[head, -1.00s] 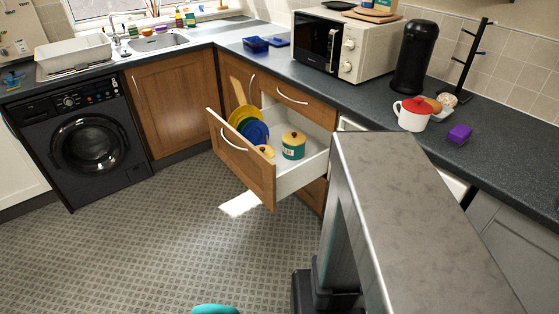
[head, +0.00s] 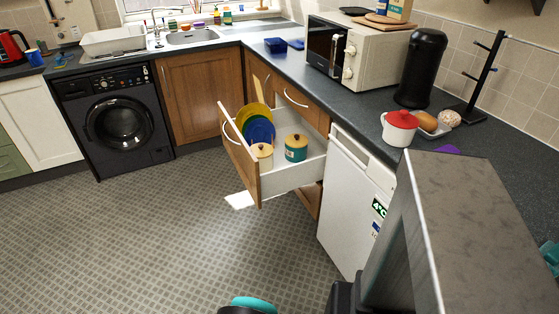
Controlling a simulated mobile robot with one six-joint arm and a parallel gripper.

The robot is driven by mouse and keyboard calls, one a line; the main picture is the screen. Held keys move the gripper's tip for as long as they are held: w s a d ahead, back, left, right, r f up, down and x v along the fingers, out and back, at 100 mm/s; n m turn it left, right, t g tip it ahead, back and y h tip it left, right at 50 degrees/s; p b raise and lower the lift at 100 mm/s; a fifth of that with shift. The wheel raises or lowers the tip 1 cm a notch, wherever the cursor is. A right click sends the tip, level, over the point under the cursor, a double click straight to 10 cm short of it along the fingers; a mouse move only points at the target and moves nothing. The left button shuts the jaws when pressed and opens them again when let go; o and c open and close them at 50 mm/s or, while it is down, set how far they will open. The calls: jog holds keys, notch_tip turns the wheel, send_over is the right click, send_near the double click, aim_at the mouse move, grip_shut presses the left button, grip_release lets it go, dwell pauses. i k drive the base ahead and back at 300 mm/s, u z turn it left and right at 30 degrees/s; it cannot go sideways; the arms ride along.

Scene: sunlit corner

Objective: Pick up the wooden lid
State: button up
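An open drawer (head: 239,172) under the counter holds two lidded pots. The teal pot (head: 296,154) stands upright with a pale wooden lid (head: 296,140) with a small dark knob on it. To its left, near the drawer front, is a second pot whose light wooden lid (head: 261,150) with a dark knob shows; its lower part is mostly hidden by the drawer front. I cannot tell which lid is meant. My gripper is not in view; only a teal and black part of my arm shows at the bottom edge.
Blue and yellow plates (head: 259,130) stand in the drawer behind the pots. A white fridge (head: 355,195) is right of the drawer. A red-lidded white pot (head: 400,128) and black canister (head: 421,70) stand on the counter. The tiled floor (head: 140,240) left of the drawer is clear.

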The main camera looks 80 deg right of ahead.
aim_at(261, 150)
jog(key=u, duration=0.3)
jog(key=k, duration=0.5)
jog(key=z, duration=2.45)
jog(key=i, duration=0.9)
jog(key=z, duration=0.15)
